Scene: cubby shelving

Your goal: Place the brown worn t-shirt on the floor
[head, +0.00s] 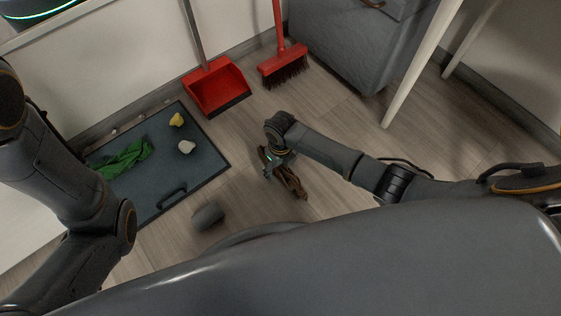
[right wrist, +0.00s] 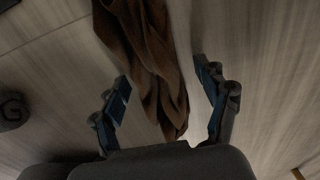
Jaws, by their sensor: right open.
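The brown worn t-shirt (head: 293,182) is a crumpled, narrow bundle at the middle of the head view, against the wood floor. It also shows in the right wrist view (right wrist: 150,60), running down between the fingers. My right gripper (head: 273,168) is low over the floor at the shirt. In the right wrist view my right gripper (right wrist: 165,95) is open, with a finger on each side of the shirt and gaps beside the cloth. The gripper hides part of the shirt in the head view. My left arm shows at the left, but its gripper does not.
A dark tray (head: 205,182) holds a green cloth (head: 125,158), a yellow lump (head: 177,120) and a pale lump (head: 186,147). A grey roll (head: 208,217) lies on the floor. A red dustpan (head: 217,90), red broom (head: 283,65) and grey furniture (head: 365,40) stand behind.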

